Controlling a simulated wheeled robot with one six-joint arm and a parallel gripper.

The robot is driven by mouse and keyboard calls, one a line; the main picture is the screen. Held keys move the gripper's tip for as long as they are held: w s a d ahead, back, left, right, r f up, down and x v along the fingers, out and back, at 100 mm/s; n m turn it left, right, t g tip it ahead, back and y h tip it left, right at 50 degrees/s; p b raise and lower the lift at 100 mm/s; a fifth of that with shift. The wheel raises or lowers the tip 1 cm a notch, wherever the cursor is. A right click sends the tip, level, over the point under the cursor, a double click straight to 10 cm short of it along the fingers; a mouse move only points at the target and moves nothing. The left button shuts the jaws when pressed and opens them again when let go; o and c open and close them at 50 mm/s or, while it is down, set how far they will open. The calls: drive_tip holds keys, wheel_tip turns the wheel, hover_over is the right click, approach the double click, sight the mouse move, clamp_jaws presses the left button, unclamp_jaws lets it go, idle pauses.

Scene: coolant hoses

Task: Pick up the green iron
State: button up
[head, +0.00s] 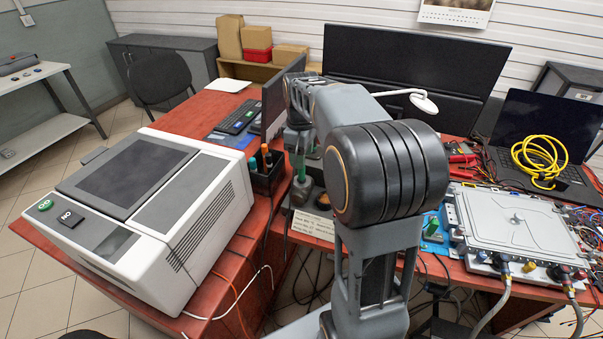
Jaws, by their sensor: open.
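The green iron (300,168) shows as a small green handle standing roughly upright in a dark holder (302,190) on the red desk, just left of my arm. My gripper (298,146) points down right above the green handle, with its fingers around or just in front of the handle's top; I cannot tell which. The gripper is open. My own arm hides the right side of this spot, and the iron's lower end is hidden in the holder.
A dark pen box (267,178) with orange- and blue-topped items stands close left. A large white machine (150,205) fills the left desk. A metal unit with hoses (515,225) and a laptop with yellow cable (540,160) are at right.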

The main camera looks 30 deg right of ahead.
sight(301, 174)
drive_tip(key=shift+f, duration=1.7)
drive_tip(key=shift+c, duration=0.3)
clamp_jaws()
